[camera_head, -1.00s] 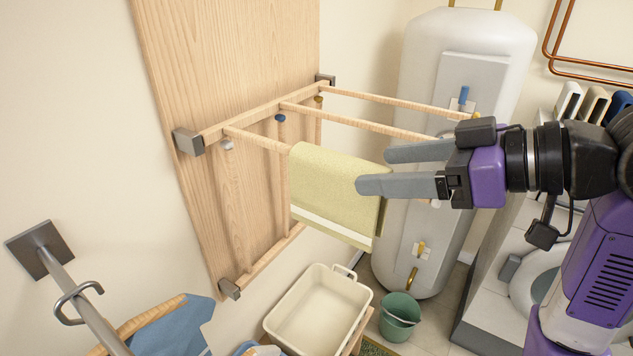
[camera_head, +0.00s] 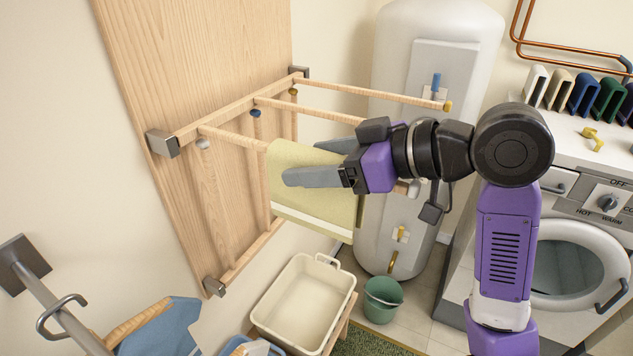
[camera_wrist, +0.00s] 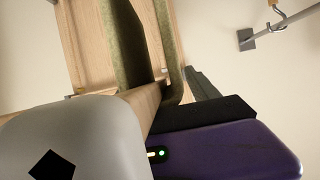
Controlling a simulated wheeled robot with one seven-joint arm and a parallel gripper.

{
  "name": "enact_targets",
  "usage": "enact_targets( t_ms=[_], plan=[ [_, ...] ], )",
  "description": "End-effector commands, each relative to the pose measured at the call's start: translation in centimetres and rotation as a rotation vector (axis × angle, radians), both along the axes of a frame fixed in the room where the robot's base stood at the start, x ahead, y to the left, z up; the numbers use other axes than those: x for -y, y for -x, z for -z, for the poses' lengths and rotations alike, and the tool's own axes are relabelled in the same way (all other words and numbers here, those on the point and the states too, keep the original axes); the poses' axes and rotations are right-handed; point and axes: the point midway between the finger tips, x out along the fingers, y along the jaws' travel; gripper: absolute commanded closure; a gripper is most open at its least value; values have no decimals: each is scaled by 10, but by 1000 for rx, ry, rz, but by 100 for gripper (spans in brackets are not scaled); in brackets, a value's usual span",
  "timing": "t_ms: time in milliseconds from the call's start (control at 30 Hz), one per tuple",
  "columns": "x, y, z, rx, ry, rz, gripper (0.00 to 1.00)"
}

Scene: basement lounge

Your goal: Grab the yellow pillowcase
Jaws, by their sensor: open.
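The yellow pillowcase (camera_head: 310,212) hangs folded over the front wooden dowel of a wall rack (camera_head: 215,118), with a pale band near its lower edge. My gripper (camera_head: 300,161) is open at the pillowcase's upper part, reaching in from the right. The nearer finger lies across the front of the cloth; the other finger is farther back, near the top fold and partly hidden. I cannot tell whether either finger touches the cloth. In the wrist view, the pillowcase (camera_wrist: 122,45) appears as olive folds running up from the dowel, close to my gripper.
Two more dowels extend behind the pillowcase. A white water tank (camera_head: 385,215) stands behind my gripper. A cream tub (camera_head: 305,300) and a green bucket (camera_head: 383,300) are below. A washing machine (camera_head: 575,265) is at right. A metal wall bar (camera_head: 60,300) is at lower left.

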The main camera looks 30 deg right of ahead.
Motion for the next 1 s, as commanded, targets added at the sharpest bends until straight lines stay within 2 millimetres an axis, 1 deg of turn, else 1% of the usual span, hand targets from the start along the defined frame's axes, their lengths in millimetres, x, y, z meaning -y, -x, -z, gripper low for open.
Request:
enact_targets(
  t_ms=[133, 267, 300, 367, 400, 467, 500, 767, 867, 1000],
  plan=[
    [0, 0, 0, 0, 0, 0, 31],
    [0, 0, 0, 1, 1, 0, 56],
    [0, 0, 0, 1, 1, 0, 64],
    [0, 0, 0, 1, 1, 0, 76],
    [0, 0, 0, 1, 1, 0, 84],
    [0, 0, 0, 1, 1, 0, 96],
    [0, 0, 0, 1, 0, 0, 100],
    [0, 0, -1, 1, 0, 0, 100],
    [0, 0, -5, 2, 2, -1, 100],
    [0, 0, -16, 4, 2, -2, 100]
  ],
)
